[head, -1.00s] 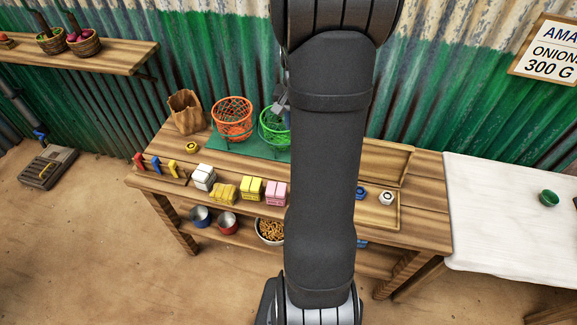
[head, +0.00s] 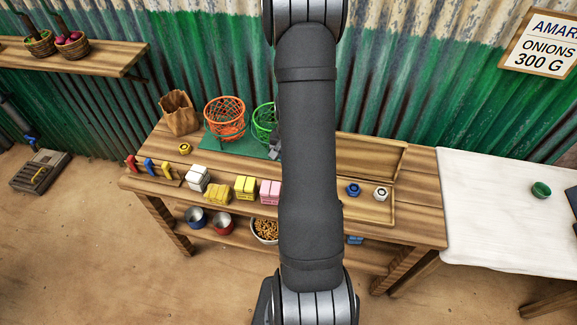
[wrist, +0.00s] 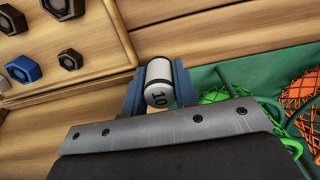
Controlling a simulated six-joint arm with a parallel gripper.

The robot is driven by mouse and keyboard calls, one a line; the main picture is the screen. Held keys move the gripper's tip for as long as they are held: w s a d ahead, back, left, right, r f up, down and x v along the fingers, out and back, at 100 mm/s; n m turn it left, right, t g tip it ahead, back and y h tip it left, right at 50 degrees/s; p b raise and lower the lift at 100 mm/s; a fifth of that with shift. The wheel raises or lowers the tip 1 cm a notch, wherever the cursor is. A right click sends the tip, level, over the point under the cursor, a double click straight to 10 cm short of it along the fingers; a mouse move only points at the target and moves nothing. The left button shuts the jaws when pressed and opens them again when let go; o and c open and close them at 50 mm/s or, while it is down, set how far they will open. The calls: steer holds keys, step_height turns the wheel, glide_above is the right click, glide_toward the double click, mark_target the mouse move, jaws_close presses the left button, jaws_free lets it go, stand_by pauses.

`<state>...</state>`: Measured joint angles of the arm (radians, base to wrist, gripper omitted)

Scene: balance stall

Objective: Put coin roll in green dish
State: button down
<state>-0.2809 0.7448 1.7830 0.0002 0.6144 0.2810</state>
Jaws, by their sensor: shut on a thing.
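The coin roll (wrist: 158,84), a white and grey cylinder marked 10, is between the blue fingers of my gripper (wrist: 157,88) in the wrist view. My gripper is shut on it. In the head view my gripper (head: 274,143) shows only partly beside my arm, at the front right of the green wire basket dish (head: 264,118); the roll is hidden there. The green dish stands on a green base and is partly covered by my arm. Its green wires (wrist: 213,96) show just right of my fingers in the wrist view, apart from the roll.
An orange wire basket (head: 225,119) stands left of the green one. A wooden tray (head: 366,207) with blue and white hex nuts lies to the right. Yellow, pink and white blocks line the front. A small green bowl (head: 541,189) sits on the white table.

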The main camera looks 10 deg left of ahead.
steer(key=shift+f, duration=2.15)
steer(key=shift+f, duration=0.15)
steer(key=c, duration=1.4)
jaws_free()
steer(key=shift+c, duration=0.2)
steer(key=shift+o, duration=0.3)
step_height(320, 180, up, 12)
steer(key=shift+r, duration=0.15)
